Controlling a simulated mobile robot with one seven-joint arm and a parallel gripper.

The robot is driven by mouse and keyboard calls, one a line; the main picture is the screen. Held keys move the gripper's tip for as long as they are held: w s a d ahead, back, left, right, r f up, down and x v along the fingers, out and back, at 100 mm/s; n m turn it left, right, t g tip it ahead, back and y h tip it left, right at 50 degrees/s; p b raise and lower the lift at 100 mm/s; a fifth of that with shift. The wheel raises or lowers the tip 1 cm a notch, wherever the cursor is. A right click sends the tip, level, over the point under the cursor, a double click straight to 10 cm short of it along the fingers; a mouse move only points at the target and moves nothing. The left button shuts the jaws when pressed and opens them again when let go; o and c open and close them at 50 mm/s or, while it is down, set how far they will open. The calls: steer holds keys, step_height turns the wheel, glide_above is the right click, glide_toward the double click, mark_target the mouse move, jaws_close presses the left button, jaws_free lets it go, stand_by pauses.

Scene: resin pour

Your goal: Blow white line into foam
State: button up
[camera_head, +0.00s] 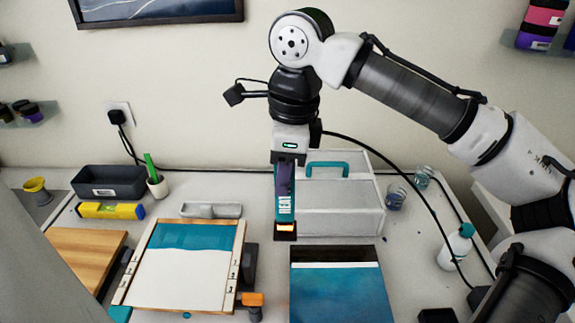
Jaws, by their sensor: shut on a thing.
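My gripper (287,160) is shut on a dark heat tool (285,200) with a teal strip marked HEAT. The tool points down, and its lower end glows orange. A panel (340,297) lies on the table at the bottom centre, cut off by the picture's lower edge. It is blue over most of its face and dark brown along its far edge. A thin white line (352,265) runs across it between the two colours. The tool's end appears just beyond the panel's far left corner; its height above the table is hard to tell. No foam shows on the line.
A wood-framed board (238,262) with teal and white areas lies at left. A pale case (345,222) with a teal handle stands behind the tool. Glass jars (396,197) and a white bottle (456,248) stand at right. A dark cable crosses the right side.

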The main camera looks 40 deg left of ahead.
mark_target(284, 204)
steer(key=shift+f, duration=2.35)
steer(key=shift+f+b, duration=0.85)
steer(key=shift+f, duration=0.45)
steer(key=shift+w+d+r, duration=0.15)
steer(key=shift+w+d, duration=0.4)
steer(key=shift+d, duration=0.2)
steer(key=shift+w+d+b, duration=0.9)
steer(key=shift+w+d, duration=1.9)
steer(key=shift+d, duration=1.35)
steer(key=shift+w+d+b, duration=0.9)
steer(key=shift+w+d, duration=1.9)
steer(key=shift+d, duration=1.35)
step_height(284, 204, up, 8)
steer(key=p, duration=0.5)
steer(key=shift+r, duration=0.2)
